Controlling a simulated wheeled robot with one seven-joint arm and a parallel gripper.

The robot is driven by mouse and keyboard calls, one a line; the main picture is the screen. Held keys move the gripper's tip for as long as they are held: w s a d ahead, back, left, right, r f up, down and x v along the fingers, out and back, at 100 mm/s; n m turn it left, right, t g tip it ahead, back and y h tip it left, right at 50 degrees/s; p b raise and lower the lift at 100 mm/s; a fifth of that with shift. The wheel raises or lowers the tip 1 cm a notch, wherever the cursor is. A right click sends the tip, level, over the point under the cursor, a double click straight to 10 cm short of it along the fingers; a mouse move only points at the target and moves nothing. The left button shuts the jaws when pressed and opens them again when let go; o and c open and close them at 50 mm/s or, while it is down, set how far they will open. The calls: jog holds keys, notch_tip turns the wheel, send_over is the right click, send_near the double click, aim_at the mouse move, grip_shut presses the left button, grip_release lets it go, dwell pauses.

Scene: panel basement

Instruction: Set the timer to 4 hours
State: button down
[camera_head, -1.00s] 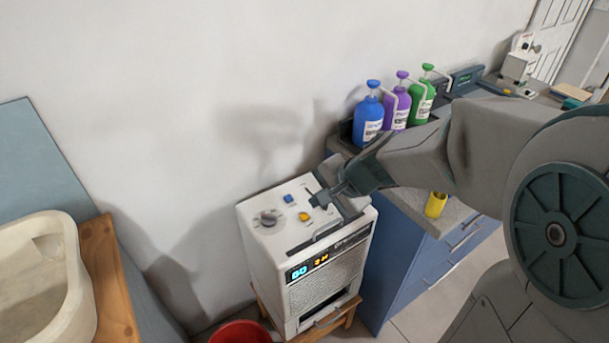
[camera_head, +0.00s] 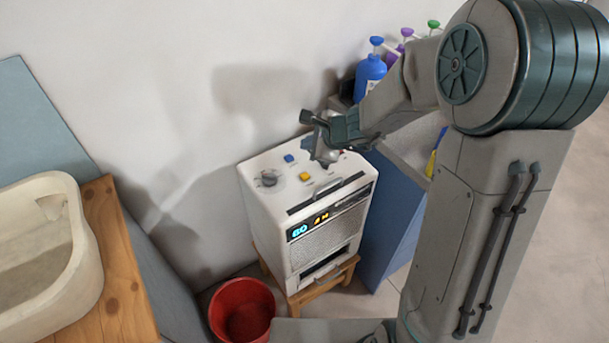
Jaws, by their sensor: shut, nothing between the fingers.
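The white dehumidifier-like machine (camera_head: 325,220) stands on a small wooden stool. Its front display (camera_head: 310,227) shows a blue "60" and an orange figure that looks like "4 H". The top panel carries a grey dial (camera_head: 269,178), a blue button (camera_head: 289,158) and a yellow button (camera_head: 305,176). My gripper (camera_head: 324,160) is shut and empty, over the back right of the top panel. It hides part of the controls there. I cannot tell whether its tips touch the panel.
A red bucket (camera_head: 242,307) stands on the floor at the machine's front left. A pale basin (camera_head: 45,250) sits on a wooden top (camera_head: 115,290) at left. A blue cabinet (camera_head: 375,220) with bottles, including a blue bottle (camera_head: 369,76), is close on the right.

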jog(key=b, duration=0.6)
send_over(308, 177)
notch_tip(308, 177, down, 7)
jog(key=shift+r, duration=0.1)
jog(key=shift+f+b, duration=0.95)
dwell(0.9)
jog(key=shift+f+b, duration=0.45)
jog(key=shift+b, duration=0.15)
jog(key=shift+f+b, duration=0.4)
jog(key=shift+b, duration=0.1)
dwell(0.5)
jog(key=shift+r, duration=0.15)
jog(key=shift+r+p, duration=0.7)
jog(key=shift+r, duration=0.05)
